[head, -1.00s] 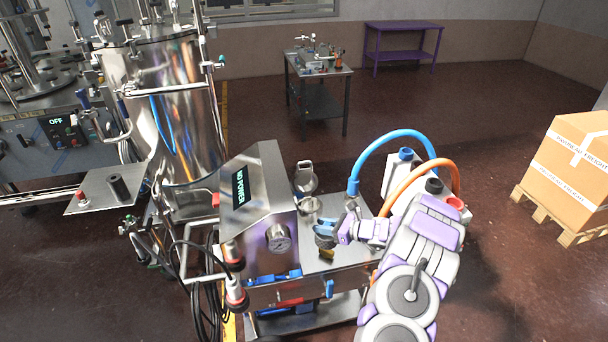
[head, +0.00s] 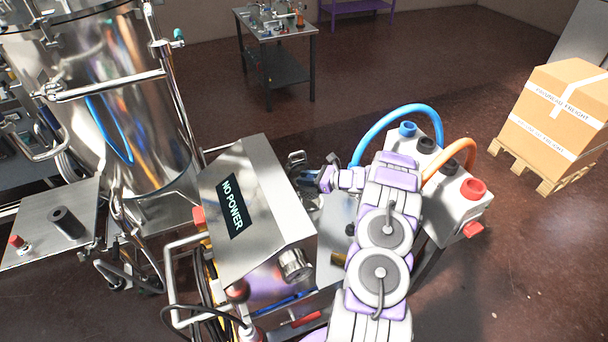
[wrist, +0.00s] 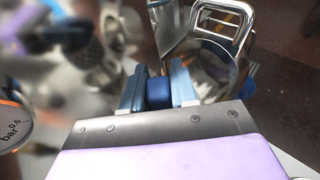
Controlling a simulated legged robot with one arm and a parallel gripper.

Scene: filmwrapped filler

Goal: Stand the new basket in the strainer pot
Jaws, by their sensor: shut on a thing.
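My gripper (head: 318,180) is beside the steel control box and close to the strainer pot's open round lid (head: 297,160). In the wrist view, its jaws (wrist: 158,92) are shut on a dark blue block, apparently the grip of the new basket (wrist: 158,93). The basket's body under the grip is hidden by the jaws. A blurred perforated metal cylinder shows at the left, seemingly a reflection in the polished box side. The shiny round lid (wrist: 212,72) with its bent handle (wrist: 222,18) is right of the jaws. The pot's mouth is mostly hidden, so I cannot tell whether the basket is inside it.
Blue (head: 385,125) and orange (head: 440,170) hoses arch at the right. A tall steel tank (head: 100,100) stands behind left.

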